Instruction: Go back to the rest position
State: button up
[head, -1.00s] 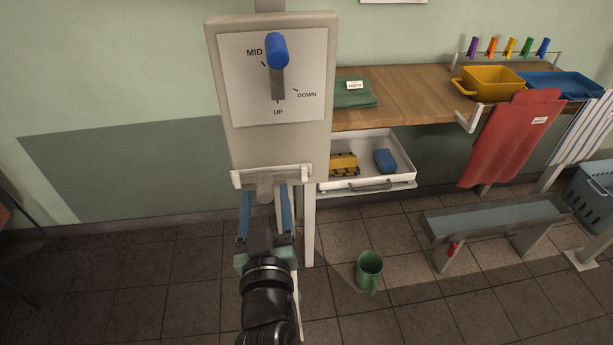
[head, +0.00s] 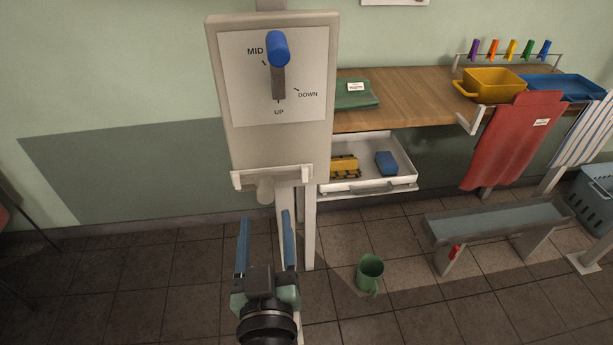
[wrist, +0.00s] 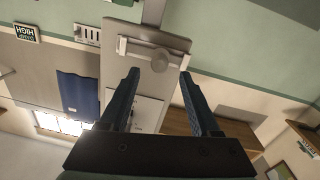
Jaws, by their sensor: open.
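My gripper (head: 265,244) is open and empty, low in front of the post below the lever panel (head: 222,150). Its two blue fingers stand apart and touch nothing that I can see. The panel carries a lever with a blue handle (head: 278,48), which points upward, between the MID mark and the right side of the label.
A wooden counter (head: 415,92) holds a green cloth (head: 354,97), a yellow tub (head: 492,88) and a blue tray (head: 562,86).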

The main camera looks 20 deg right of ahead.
jog(key=w+a+r+t+y, duration=0.1)
jog(key=a+r+t, duration=0.15)
jog(key=r, duration=1.05)
jog(key=a+r+t, duration=0.1)
jog(key=r+t, duration=0.2)
jog(key=r, duration=0.9)
jog(key=s+a+r+n+t+y+p, duration=0.1)
jog(key=s+a+r+t+y, duration=0.15)
jog(key=r, duration=0.45)
jog(key=s+a+r+t+y, duration=0.1)
jog(key=s+r, duration=0.2)
jog(key=r, duration=0.3)
jog(key=s+a+r+n+t+y+p, duration=0.1)
jog(key=s+a+r, duration=0.15)
jog(key=r, duration=0.45)
notch_tip(320, 180, up, 18)
jog(key=p, duration=1.8)
jog(key=shift+s+d+r+p, duration=0.15)
jog(key=shift+d+p, duration=0.1)
jog(key=shift+p, duration=0.1)
